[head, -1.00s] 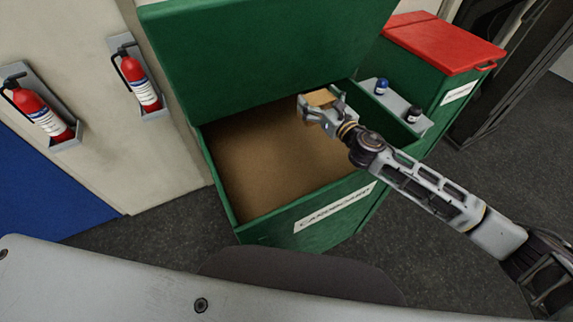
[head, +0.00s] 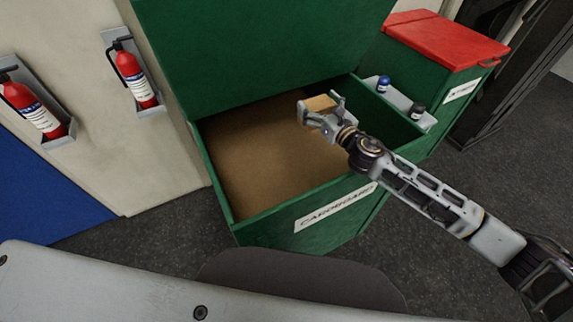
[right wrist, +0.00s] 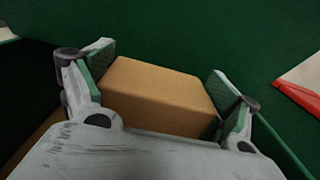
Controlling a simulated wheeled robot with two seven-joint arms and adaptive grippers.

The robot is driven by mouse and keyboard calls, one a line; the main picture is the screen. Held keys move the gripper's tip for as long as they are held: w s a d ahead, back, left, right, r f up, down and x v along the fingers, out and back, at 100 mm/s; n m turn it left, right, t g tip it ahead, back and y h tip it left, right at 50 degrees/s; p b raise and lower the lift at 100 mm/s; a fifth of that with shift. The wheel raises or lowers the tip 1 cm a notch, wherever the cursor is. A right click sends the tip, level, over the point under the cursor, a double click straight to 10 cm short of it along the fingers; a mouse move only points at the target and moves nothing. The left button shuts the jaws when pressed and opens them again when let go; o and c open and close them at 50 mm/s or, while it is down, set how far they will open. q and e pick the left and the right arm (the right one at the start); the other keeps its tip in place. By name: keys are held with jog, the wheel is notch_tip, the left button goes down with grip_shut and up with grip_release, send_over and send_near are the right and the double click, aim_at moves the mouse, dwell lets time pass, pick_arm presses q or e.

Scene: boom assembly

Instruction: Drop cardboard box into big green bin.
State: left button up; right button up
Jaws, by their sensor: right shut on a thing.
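The cardboard box (head: 320,103) is a small brown block held in my right gripper (head: 322,112). In the right wrist view the box (right wrist: 158,95) sits between the two green-padded fingers of the gripper (right wrist: 160,92). The big green bin (head: 300,227) has its lid raised and a label reading cardboard on its front. Its inside shows a flat brown surface. My right gripper is over the right part of the bin's opening; its exact height above the brown surface is hard to tell. My left gripper is not in view.
A smaller green bin with a red lid (head: 445,38) stands at the right. A grey ledge (head: 400,103) with a blue-capped and a black-capped bottle lies close right of my gripper. Two fire extinguishers (head: 135,78) hang on the left wall. A grey surface edge (head: 120,290) fills the bottom left.

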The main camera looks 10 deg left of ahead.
jog(key=shift+f, duration=0.15)
dwell(0.3)
jog(key=o, duration=0.6)
jog(key=shift+v, duration=6)
jog(key=shift+s+d, duration=0.1)
